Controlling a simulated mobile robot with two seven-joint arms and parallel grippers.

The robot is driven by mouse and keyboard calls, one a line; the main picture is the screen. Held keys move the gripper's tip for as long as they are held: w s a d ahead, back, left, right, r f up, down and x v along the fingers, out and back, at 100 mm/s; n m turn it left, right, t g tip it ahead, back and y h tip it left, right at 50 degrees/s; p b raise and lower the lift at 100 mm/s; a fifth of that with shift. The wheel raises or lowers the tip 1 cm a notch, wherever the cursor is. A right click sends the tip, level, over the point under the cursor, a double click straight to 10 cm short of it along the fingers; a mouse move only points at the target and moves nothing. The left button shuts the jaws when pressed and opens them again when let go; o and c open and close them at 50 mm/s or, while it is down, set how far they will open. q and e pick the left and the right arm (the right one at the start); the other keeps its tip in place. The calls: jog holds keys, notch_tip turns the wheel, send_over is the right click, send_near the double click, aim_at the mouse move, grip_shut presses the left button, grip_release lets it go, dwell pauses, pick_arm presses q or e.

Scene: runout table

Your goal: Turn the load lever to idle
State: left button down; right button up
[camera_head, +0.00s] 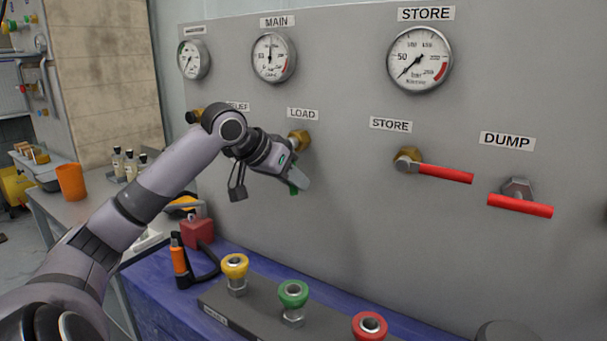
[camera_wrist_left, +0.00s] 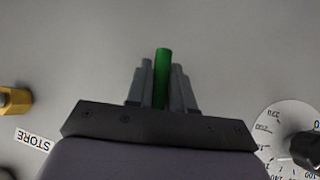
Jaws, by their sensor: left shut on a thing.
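The load valve (camera_head: 299,140) is a brass fitting on the grey panel, under the label LOAD (camera_head: 303,113). Its green lever (camera_head: 294,190) shows just below my left gripper (camera_head: 298,178) in the head view. In the left wrist view, the green lever (camera_wrist_left: 162,78) stands between the two grey fingers of my left gripper (camera_wrist_left: 162,85). The gripper is shut on it. Most of the lever is hidden by the gripper in the head view. My right gripper is not in view.
The store valve's red lever (camera_head: 446,174) and the dump valve's red lever (camera_head: 520,205) are to the right. Gauges hang above. Yellow (camera_head: 235,266), green (camera_head: 293,294) and red (camera_head: 369,326) knobs stand below. An orange cup (camera_head: 71,181) and small bottles (camera_head: 130,165) are at left.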

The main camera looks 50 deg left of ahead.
pick_arm(q)
jog(key=shift+s+a+m+y, duration=0.15)
jog(key=shift+a+m+y, duration=0.15)
jog(key=shift+a+y, duration=0.15)
dwell(0.3)
jog(key=c, duration=1.1)
grip_release()
jog(key=b+v, duration=0.1)
jog(key=v, duration=0.6)
jog(key=shift+r, duration=0.2)
